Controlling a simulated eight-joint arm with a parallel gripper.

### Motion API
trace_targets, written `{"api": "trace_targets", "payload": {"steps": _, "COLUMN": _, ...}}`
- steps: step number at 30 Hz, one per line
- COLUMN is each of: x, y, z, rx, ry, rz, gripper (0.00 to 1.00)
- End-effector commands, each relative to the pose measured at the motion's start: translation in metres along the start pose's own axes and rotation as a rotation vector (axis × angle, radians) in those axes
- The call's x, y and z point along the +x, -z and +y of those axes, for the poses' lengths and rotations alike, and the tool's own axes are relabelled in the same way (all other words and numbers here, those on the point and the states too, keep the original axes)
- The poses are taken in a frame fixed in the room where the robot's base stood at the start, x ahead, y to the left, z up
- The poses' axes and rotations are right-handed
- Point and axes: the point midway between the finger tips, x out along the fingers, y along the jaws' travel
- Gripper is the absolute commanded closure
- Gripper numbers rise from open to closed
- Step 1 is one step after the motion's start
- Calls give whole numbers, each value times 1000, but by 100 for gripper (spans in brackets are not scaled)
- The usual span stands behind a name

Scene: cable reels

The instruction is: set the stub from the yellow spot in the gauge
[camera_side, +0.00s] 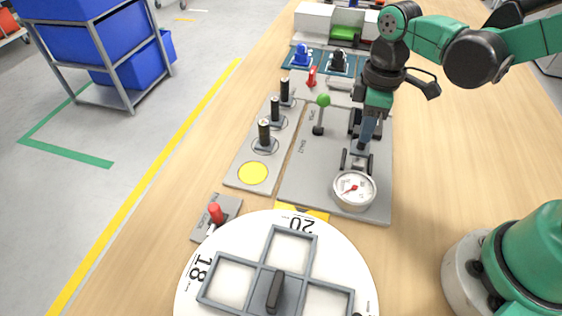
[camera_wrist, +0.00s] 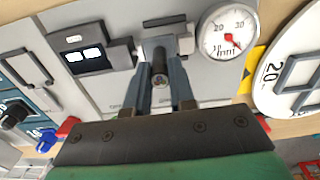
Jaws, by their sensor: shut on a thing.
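My gripper (camera_side: 364,144) is low over the gauge plate, just behind the round dial. In the wrist view its two fingers (camera_wrist: 162,92) are shut on a dark stub (camera_wrist: 159,68), whose end shows between them. The gauge (camera_side: 354,190) has a white dial with a red needle; in the wrist view the dial (camera_wrist: 228,32) is right of the fingers. The held stub is at the gauge's grey jaws (camera_wrist: 166,42); I cannot tell whether it touches them. The yellow spot (camera_side: 253,173) is bare. Fingers and arm hide the stub in the side view.
Three dark stubs (camera_side: 264,133) stand on the grey strip left of the gauge plate. A green-knobbed lever (camera_side: 322,101) rises beside my gripper. A white turntable (camera_side: 350,249) with grey square frames lies in front, with a red-knobbed lever (camera_side: 216,212) at its left.

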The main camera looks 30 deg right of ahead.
Motion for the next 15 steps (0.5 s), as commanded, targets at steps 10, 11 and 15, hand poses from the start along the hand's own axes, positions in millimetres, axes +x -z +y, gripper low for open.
{"api": "trace_targets", "payload": {"steps": 10, "x": 18, "y": 0, "z": 0, "rx": 0, "ry": 0, "rz": 0, "gripper": 100}}
{"api": "trace_targets", "payload": {"steps": 11, "x": 19, "y": 0, "z": 0, "rx": 0, "ry": 0, "rz": 0, "gripper": 100}}
{"api": "trace_targets", "payload": {"steps": 15, "x": 23, "y": 0, "z": 0, "rx": 0, "ry": 0, "rz": 0, "gripper": 100}}
